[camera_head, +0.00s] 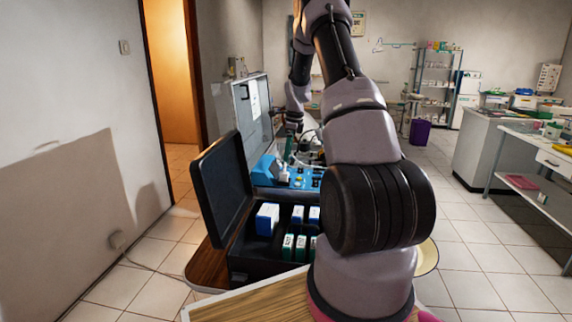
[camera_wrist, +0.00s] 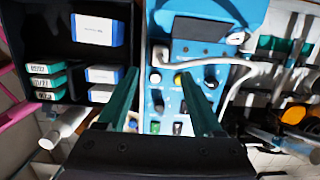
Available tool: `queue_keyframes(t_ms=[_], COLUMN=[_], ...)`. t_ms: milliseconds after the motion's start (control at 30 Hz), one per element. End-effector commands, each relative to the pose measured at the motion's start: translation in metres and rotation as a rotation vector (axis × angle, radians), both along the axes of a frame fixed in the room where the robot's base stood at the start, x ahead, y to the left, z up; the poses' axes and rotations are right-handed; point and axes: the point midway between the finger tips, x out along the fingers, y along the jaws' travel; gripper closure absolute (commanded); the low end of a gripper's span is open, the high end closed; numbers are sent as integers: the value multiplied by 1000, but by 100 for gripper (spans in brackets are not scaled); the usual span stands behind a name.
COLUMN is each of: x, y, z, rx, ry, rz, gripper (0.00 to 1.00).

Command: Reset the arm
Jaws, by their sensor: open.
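My arm fills the middle of the head view, reaching up and away over the open cases. My gripper (camera_head: 292,133) hangs above the far equipment in the head view. In the wrist view my gripper (camera_wrist: 160,97) shows two green fingers spread apart. Nothing is between them. They are over a blue control unit (camera_wrist: 178,60) with knobs and a white cable, which also shows in the head view (camera_head: 300,179). I cannot tell how high above it they are.
An open black case (camera_head: 222,185) holds white-and-blue boxes (camera_head: 267,219) and green-labelled boxes (camera_head: 288,246). Its lid stands up at the left. A wooden surface (camera_head: 240,304) lies in front. Counters (camera_head: 488,145) stand at right, with open tiled floor (camera_head: 455,225) between.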

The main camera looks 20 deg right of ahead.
Motion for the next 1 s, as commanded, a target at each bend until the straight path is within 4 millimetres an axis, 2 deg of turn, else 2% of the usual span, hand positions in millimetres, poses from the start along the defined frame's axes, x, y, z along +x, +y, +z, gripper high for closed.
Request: queue_keyframes(t_ms=[167,567,667,767,867,1000], x=[-1,-1,-3,-9,-23,-58], y=[-2,-2,0,11,29,62], z=[15,16,23,47,88,151], rx=[0,0,-2,-12,-31,-74], ry=[0,0,-9,-40,-95,-188], rz=[0,1,16,78,196,411], gripper=[33,33,33,33,33,33])
